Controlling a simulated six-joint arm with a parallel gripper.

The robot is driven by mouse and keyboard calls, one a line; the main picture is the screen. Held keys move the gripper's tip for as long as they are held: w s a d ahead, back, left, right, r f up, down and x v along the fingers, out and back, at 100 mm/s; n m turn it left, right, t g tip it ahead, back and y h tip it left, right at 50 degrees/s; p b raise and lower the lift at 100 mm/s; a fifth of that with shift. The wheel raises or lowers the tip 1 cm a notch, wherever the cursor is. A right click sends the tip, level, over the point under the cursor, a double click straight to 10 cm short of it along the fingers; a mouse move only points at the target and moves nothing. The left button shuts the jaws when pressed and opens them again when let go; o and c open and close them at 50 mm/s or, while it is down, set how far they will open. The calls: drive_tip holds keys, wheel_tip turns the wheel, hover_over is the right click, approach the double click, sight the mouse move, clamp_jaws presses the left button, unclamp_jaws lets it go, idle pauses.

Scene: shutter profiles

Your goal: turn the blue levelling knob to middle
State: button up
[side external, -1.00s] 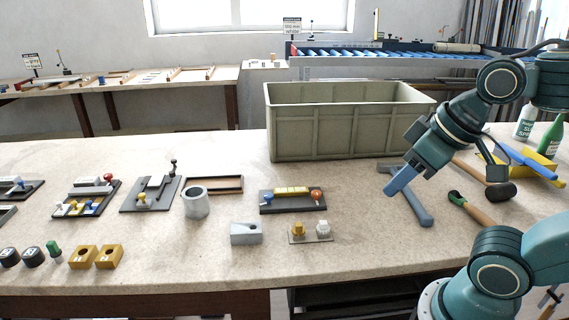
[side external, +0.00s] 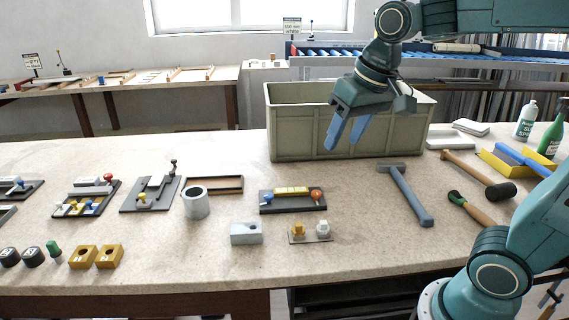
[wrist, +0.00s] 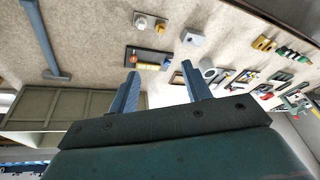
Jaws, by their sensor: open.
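A dark plate (side external: 293,209) on the bench carries a yellow ribbed block (side external: 291,190), an orange knob (side external: 316,194) at its right end and a small blue knob (side external: 268,199) at its left end. The same plate shows in the wrist view (wrist: 149,58), beyond my fingertips. Another board (side external: 87,205) further left also carries blue, yellow and red knobs; I cannot tell for certain which blue one is the levelling knob. Its setting is too small to read. My gripper (side external: 342,146) is open and empty, above and right of the plate, in front of the grey-green crate.
The grey-green crate (side external: 370,139) stands behind. A blue-grey hammer (side external: 408,193) lies to the right. A grey block (side external: 246,233), a plate with yellow and white knobs (side external: 311,238) and a grey cylinder (side external: 196,203) stand near the plate. The bench between plate and hammer is clear.

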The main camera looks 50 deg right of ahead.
drive_tip(key=w+d+f+m+g, duration=0.2)
drive_tip(key=w+f+m, duration=0.1)
drive_tip(key=w, duration=1)
drive_tip(key=m+g, duration=0.2)
drive_tip(key=m, duration=0.1)
hover_over(269, 195)
wheel_tip(269, 195, down, 9)
drive_tip(key=shift+r, duration=0.15)
wheel_tip(269, 195, down, 14)
drive_tip(key=shift+r, duration=0.1)
drive_tip(key=c, duration=1)
